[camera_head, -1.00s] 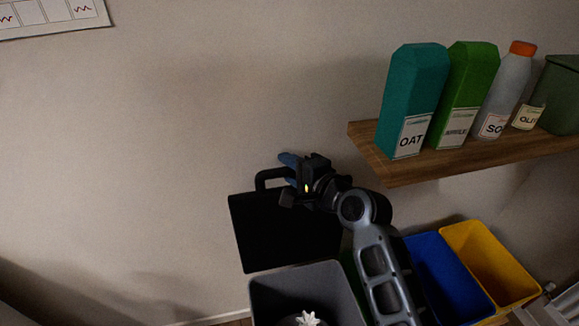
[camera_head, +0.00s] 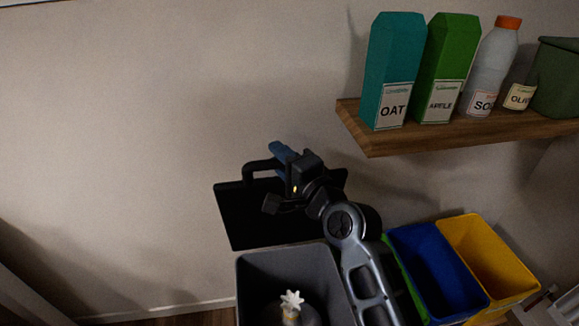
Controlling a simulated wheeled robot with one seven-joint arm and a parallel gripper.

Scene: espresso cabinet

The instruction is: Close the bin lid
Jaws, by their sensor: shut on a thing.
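The black bin lid (camera_head: 262,222) stands raised and tilted behind the open grey bin (camera_head: 275,262) in the head view. A black handle (camera_head: 262,165) sticks up from the lid's top edge. My gripper (camera_head: 284,160) is at the right end of this handle and is shut on it. My wrist hides part of the lid's right side. Inside the grey bin a pale, star-topped object (camera_head: 291,302) shows.
A green bin stands partly behind my arm, beside a blue bin (camera_head: 432,262) and a yellow bin (camera_head: 488,258) at the right. A wooden shelf (camera_head: 400,143) with cartons and bottles juts out above them. The wall at the left is clear.

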